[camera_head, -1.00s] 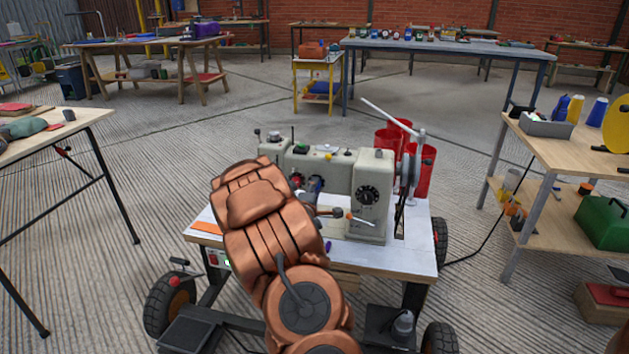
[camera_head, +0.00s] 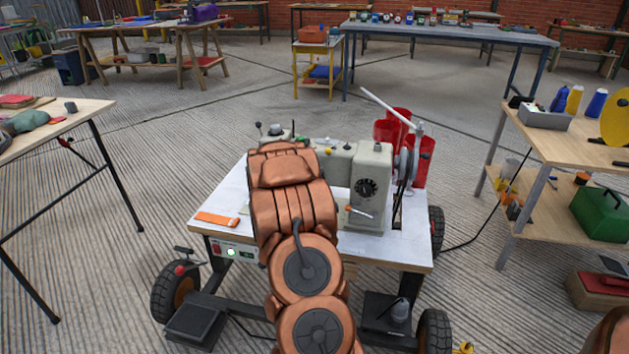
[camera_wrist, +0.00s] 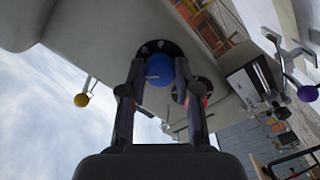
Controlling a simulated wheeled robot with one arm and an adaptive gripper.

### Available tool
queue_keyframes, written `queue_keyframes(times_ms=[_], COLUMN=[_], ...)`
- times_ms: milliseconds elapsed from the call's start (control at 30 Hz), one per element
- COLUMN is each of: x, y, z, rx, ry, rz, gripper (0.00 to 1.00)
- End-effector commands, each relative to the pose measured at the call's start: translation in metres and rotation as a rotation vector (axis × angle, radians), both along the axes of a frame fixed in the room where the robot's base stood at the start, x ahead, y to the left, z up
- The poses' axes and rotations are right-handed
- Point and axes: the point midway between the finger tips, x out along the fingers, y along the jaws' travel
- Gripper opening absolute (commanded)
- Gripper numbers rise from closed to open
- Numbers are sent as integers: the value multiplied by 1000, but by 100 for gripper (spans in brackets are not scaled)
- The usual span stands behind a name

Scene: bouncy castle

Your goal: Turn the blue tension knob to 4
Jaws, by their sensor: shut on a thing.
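The blue tension knob (camera_wrist: 159,70) shows in the wrist view, round and smooth, in front of a dark dial plate (camera_wrist: 150,48) with pale marks. I cannot read the numbers or the setting. My gripper (camera_wrist: 159,82) has one finger on each side of the knob and is shut on it. In the head view the grey-beige sewing machine (camera_head: 372,165) stands on the white table. My copper arm covers its left front, so the knob and my gripper are hidden there.
The white wheeled table (camera_head: 385,247) bears an orange strip (camera_head: 217,219). A black dial (camera_head: 366,188) and a lever (camera_head: 358,211) are on the machine's right part. Red cylinders (camera_head: 423,160) stand behind it. The wrist view shows a yellow ball (camera_wrist: 81,100) and a purple ball (camera_wrist: 307,94).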

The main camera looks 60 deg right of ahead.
Motion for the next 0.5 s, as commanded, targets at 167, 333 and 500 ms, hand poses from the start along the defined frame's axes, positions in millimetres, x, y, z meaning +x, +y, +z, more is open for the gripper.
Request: queue_keyframes(times_ms=[167, 333, 500], x=[0, 0, 0], y=[0, 0, 0], z=[0, 0, 0], rx=[16, 21, 21], ry=[-41, -55, -56], rz=[-1, -1, -1], gripper=[0, 0, 0])
